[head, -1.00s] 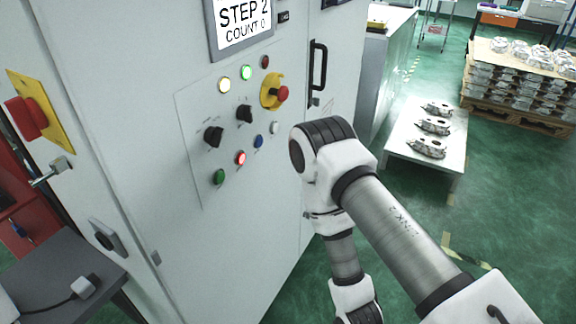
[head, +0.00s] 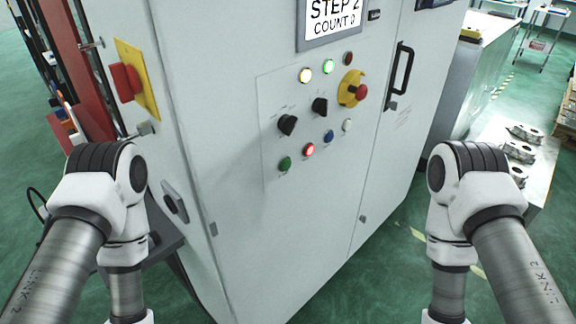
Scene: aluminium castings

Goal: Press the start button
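The control panel (head: 268,165) is on the front of a light grey cabinet in the head view. It has a green button (head: 285,164) at its lower left, a lit red button (head: 309,150), a blue button (head: 328,137) and a white button (head: 347,125). Above them are two black rotary switches (head: 287,125) and lit lamps (head: 327,67). A screen (head: 333,18) reads STEP 2, COUNT 0. Labels are too small to read. My two arms show at left and right, both apart from the panel. Both grippers are out of view below.
A red emergency stop (head: 361,91) on yellow sits at the panel's right, and a larger red knob (head: 127,82) is on the cabinet's left side. A black door handle (head: 401,72) projects at right. Castings (head: 522,152) lie on a table at right.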

